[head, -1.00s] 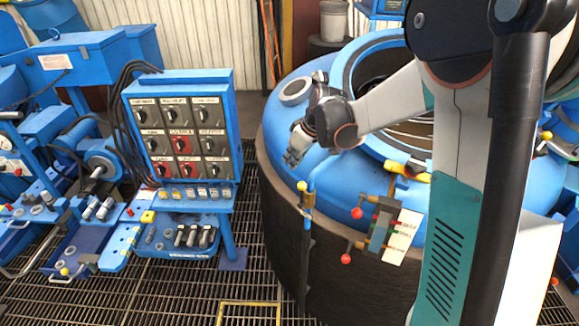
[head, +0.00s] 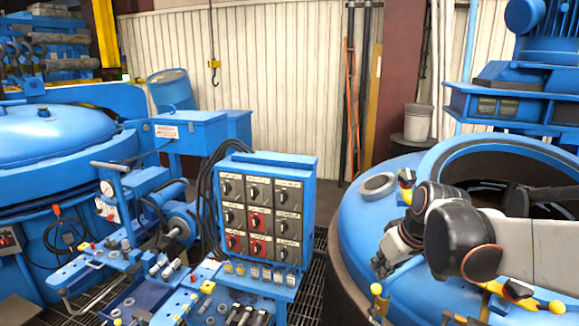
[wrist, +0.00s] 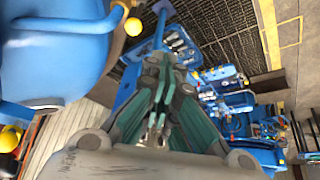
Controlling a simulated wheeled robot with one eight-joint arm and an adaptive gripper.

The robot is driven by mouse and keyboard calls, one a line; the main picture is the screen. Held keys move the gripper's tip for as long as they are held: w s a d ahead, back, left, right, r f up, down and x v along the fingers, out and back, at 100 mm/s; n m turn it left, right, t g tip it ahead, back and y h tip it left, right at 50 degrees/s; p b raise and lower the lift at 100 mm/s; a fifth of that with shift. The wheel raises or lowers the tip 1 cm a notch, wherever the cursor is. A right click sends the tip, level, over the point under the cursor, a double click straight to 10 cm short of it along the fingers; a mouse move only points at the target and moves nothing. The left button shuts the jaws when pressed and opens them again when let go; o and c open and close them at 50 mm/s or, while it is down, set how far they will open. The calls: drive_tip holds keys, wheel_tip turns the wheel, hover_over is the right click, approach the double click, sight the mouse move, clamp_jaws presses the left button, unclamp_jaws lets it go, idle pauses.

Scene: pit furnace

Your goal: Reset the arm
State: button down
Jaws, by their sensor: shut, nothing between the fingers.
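My gripper (head: 383,264) is in the right part of the head view, over the left side of the blue round furnace (head: 356,226), near a yellow-knobbed valve. In the wrist view my gripper (wrist: 157,132) points away from the camera, with its fingers together and nothing between them. My arm reaches in from the right edge of the head view, across the furnace's open mouth.
A blue control panel (head: 312,200) with several dial switches stands left of the furnace. A bench (head: 120,262) with levers and gauges is farther left. A grey bucket (head: 418,122) stands behind. Yellow-knobbed handles (head: 376,289) rise close to my gripper.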

drive_tip(key=s+f+m+t+h+b, duration=0.1)
drive_tip(key=s+f+b, duration=0.3)
drive_tip(key=s, duration=0.5)
drive_tip(key=s+a+f+m+t+b, duration=0.1)
drive_tip(key=s+f+m+b, duration=0.2)
drive_tip(key=s, duration=0.7)
drive_tip(key=shift+a+f+h+b, duration=0.25)
drive_tip(key=shift+f+h+b, duration=0.25)
drive_tip(key=shift+f, duration=0.3)
